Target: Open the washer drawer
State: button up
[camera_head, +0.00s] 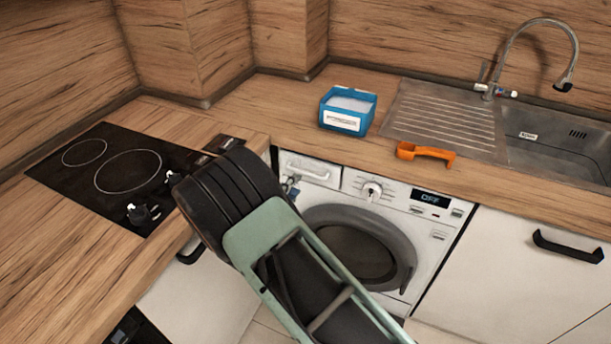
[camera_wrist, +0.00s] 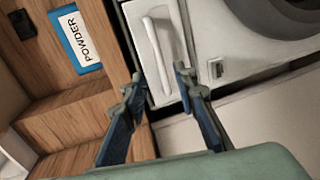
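The washer (camera_head: 375,225) is a white front-loader under the counter. Its drawer (camera_head: 308,168) is at its upper left and looks flush with the front. The drawer front (camera_wrist: 140,35) fills the upper middle of the wrist view, with a white bar handle (camera_wrist: 155,45). My gripper (camera_wrist: 158,77) is open, with one fingertip on either side of the handle's lower end in the wrist view. I see no clear contact, and the depth between them is hard to tell. In the head view my gripper (camera_head: 290,187) is mostly hidden behind my arm.
A blue powder box (camera_head: 348,110) and an orange scoop (camera_head: 426,153) stand on the counter above the washer. The box also shows in the wrist view (camera_wrist: 78,38). A black hob (camera_head: 110,175) lies left, a sink (camera_head: 555,140) right.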

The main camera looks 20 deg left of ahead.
aim_at(306, 174)
jog(key=x, duration=0.6)
jog(key=shift+w+d, duration=0.15)
jog(key=shift+w, duration=0.2)
grip_shut()
